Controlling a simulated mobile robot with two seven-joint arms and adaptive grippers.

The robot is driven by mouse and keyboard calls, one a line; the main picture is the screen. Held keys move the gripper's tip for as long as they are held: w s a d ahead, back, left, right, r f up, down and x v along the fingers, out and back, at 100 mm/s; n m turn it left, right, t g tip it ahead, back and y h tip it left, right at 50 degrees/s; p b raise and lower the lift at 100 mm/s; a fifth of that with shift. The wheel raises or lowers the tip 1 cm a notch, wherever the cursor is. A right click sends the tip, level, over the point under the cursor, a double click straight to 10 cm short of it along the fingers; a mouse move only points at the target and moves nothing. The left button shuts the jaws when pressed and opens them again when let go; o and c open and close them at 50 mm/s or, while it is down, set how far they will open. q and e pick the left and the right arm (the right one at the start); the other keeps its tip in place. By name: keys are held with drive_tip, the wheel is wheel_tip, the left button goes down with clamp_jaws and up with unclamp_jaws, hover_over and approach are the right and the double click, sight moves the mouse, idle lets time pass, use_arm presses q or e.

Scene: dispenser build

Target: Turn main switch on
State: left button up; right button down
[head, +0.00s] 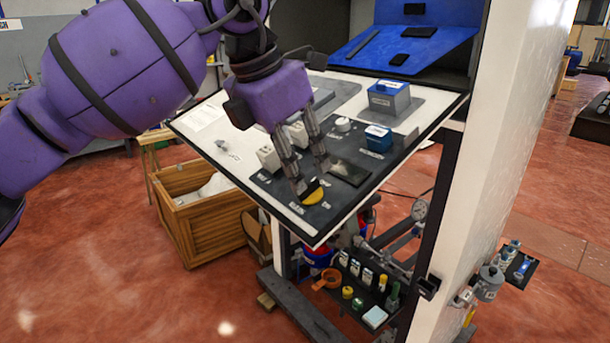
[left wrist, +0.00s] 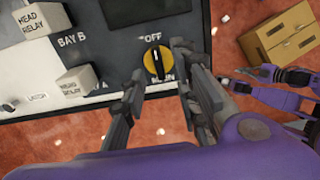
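The main switch is a round yellow knob with a black bar handle (head: 314,195) near the front corner of the slanted panel (head: 232,172). It also shows in the left wrist view (left wrist: 157,62), with OFF printed above it and MAIN below. Its black bar runs roughly between these labels there; the ON label is hidden in that view. My left gripper (head: 309,178) is open at the knob, its two fingertips apart on either side (left wrist: 160,72). I cannot tell whether they touch it. My right gripper shows small at the right of the left wrist view (left wrist: 248,73); its opening is unclear.
White relay blocks (left wrist: 76,84) stand on the panel near the left fingers. Blue-topped boxes (head: 389,97) stand farther back. A white cabinet side (head: 497,150) rises at right. A wooden crate (head: 200,222) and a parts shelf (head: 365,290) are below.

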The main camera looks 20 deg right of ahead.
sight(308, 184)
use_arm(q)
drive_tip(key=x, duration=0.2)
drive_tip(key=shift+w+d+f, duration=0.15)
drive_tip(key=shift+f, duration=0.25)
drive_tip(key=shift+w+d+f, duration=0.1)
drive_tip(key=shift+d+f, duration=0.1)
drive_tip(key=shift+f, duration=0.25)
use_arm(e)
drive_tip(key=shift+w+r, duration=0.3)
drive_tip(key=shift+w, duration=0.2)
drive_tip(key=shift+w+r, duration=0.25)
drive_tip(key=shift+w, duration=0.2)
use_arm(q)
clamp_jaws()
use_arm(e)
drive_tip(key=shift+s+f, duration=0.15)
drive_tip(key=shift+s, duration=0.05)
